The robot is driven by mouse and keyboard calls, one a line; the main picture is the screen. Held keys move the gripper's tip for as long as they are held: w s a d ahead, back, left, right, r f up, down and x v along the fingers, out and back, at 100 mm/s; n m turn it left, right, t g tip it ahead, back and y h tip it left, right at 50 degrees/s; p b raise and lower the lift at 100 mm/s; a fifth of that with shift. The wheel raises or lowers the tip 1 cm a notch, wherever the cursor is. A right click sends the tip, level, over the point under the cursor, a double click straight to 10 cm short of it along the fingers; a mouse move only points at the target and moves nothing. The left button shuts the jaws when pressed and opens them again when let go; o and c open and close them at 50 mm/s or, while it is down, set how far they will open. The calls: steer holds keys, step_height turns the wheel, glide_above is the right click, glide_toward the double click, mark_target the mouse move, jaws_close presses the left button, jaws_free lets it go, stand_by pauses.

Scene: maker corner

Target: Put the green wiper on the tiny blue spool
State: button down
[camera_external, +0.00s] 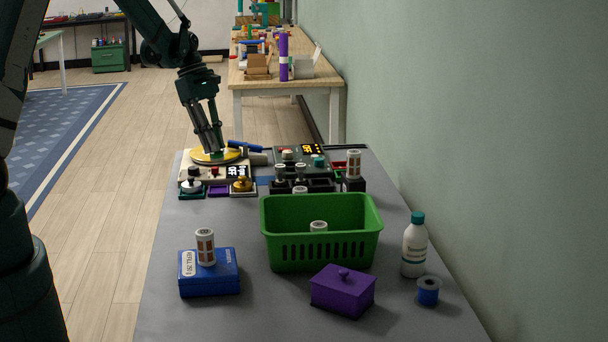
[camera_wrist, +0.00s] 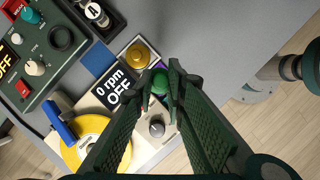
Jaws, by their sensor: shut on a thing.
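My gripper (camera_external: 213,150) is over the far left part of the grey table, pointing down. In the wrist view its fingers (camera_wrist: 164,88) are closed around a small rounded green thing (camera_wrist: 160,80), likely the green wiper. Only its end shows; the fingers hide the rest. I cannot tell whether it is clear of the surface below. The tiny blue spool (camera_external: 428,291) stands at the right front of the table, beside the white bottle, far from my gripper. It is not in the wrist view.
A yellow disc machine (camera_wrist: 88,140) lies below my gripper, with a control box (camera_wrist: 40,50) beside it. A green basket (camera_external: 322,250), blue box (camera_external: 209,275), purple lidded box (camera_external: 342,292) and white bottle (camera_external: 414,248) stand nearer the front. Bare table (camera_external: 270,315) shows in front.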

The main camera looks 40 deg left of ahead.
step_height(320, 180, up, 10)
steer(key=w+d+p, duration=0.1)
steer(key=w+d, duration=0.1)
steer(key=d, duration=1.5)
steer(key=w+d+p, duration=0.1)
steer(key=w+d, duration=0.1)
steer(key=d, duration=1.5)
steer(key=s+d, duration=0.6)
steer(key=d, duration=0.8)
steer(key=s+d+p, duration=0.1)
steer(key=s+d, duration=0.4)
steer(key=d, duration=0.9)
steer(key=s+d, duration=0.6)
steer(key=d, duration=0.8)
steer(key=shift+g, duration=0.4)
steer(key=shift+w+f, duration=0.1)
steer(key=shift+f, duration=2.55)
steer(key=shift+f, duration=3.15)
